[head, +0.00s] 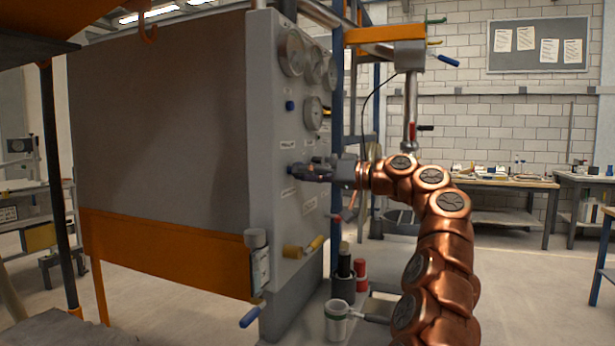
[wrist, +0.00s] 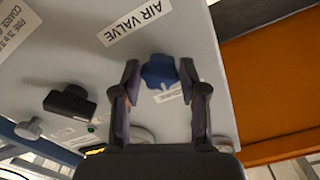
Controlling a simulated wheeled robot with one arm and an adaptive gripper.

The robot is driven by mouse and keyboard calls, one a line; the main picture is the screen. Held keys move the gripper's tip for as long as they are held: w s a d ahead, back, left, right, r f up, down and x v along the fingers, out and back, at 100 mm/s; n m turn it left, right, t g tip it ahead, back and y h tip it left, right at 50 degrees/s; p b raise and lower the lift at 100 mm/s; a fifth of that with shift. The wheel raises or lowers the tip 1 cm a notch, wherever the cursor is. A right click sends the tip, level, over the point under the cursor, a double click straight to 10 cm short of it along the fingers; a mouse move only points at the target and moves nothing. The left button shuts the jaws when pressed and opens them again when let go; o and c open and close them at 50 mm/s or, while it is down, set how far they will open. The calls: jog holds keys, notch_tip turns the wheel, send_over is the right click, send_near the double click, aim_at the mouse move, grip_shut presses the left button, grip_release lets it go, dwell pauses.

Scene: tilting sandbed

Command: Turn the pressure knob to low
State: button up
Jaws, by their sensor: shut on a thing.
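A blue lobed knob (wrist: 158,70) sits on the grey panel (wrist: 205,50), with a white mark beside it. My gripper (wrist: 160,76) has its two fingers on either side of this knob and is shut on it. A white label (wrist: 135,25) near it reads AIR VALVE; no pressure label or low mark is legible. In the head view my gripper (head: 303,172) reaches the panel's right-hand face from the right, and its fingers largely hide the knob.
Another blue knob (head: 290,105) and several round gauges (head: 291,52) are higher on the panel. In the wrist view a black knob (wrist: 70,102) is at the left. A cup (head: 337,322) stands low in front.

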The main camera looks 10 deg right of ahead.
jog(key=shift+a+f+n, duration=0.1)
jog(key=shift+f+n, duration=0.05)
jog(key=shift+n, duration=0.45)
jog(key=o, duration=1.1)
jog(key=v, duration=1.2)
